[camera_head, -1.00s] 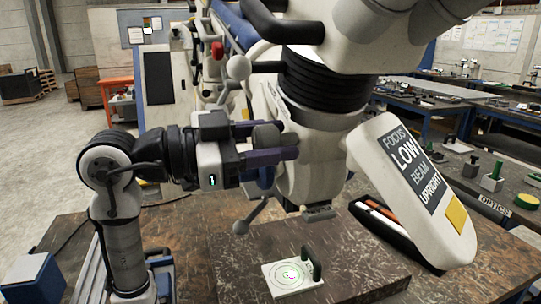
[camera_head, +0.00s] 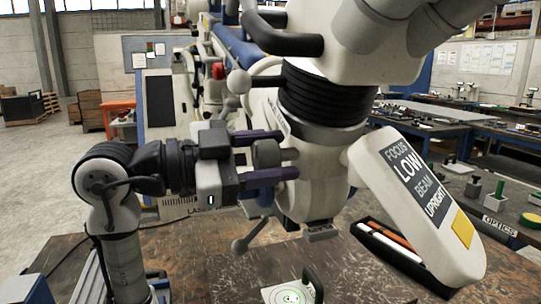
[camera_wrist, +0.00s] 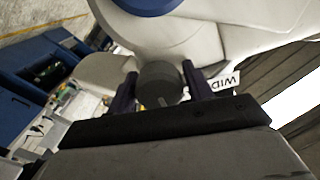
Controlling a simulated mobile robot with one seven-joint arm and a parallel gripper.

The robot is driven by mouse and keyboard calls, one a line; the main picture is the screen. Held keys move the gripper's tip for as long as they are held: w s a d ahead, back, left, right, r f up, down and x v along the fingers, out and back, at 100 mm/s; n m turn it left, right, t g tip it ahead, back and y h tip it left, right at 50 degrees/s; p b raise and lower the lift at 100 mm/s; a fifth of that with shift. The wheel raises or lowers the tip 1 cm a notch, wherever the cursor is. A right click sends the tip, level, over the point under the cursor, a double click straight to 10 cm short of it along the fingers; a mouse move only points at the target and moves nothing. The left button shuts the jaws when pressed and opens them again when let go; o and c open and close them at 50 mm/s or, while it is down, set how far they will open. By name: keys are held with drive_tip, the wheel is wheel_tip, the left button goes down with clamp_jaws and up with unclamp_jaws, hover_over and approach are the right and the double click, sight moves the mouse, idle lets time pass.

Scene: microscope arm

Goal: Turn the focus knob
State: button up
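The focus knob (camera_head: 267,153) is a dark grey cylinder on the side of the white microscope arm (camera_head: 318,170). My gripper (camera_head: 265,156) reaches it from the left, with one purple finger above the knob and one below. In the wrist view the knob (camera_wrist: 160,84) sits between the two fingertips (camera_wrist: 160,88), with a light mark near its lower edge. The fingers are apart around the knob. Any small gaps or contact at its sides are hard to make out.
A white labelled panel (camera_head: 425,200) juts out at right. A case of pens (camera_head: 385,240) lies behind.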

drive_tip(key=shift+o, duration=1.3)
drive_tip(key=shift+a, duration=0.1)
drive_tip(key=b+v, duration=0.2)
drive_tip(key=v, duration=1.1)
drive_tip(key=shift+a+b, duration=0.25)
drive_tip(key=shift+b, duration=0.1)
drive_tip(key=shift+s, duration=0.15)
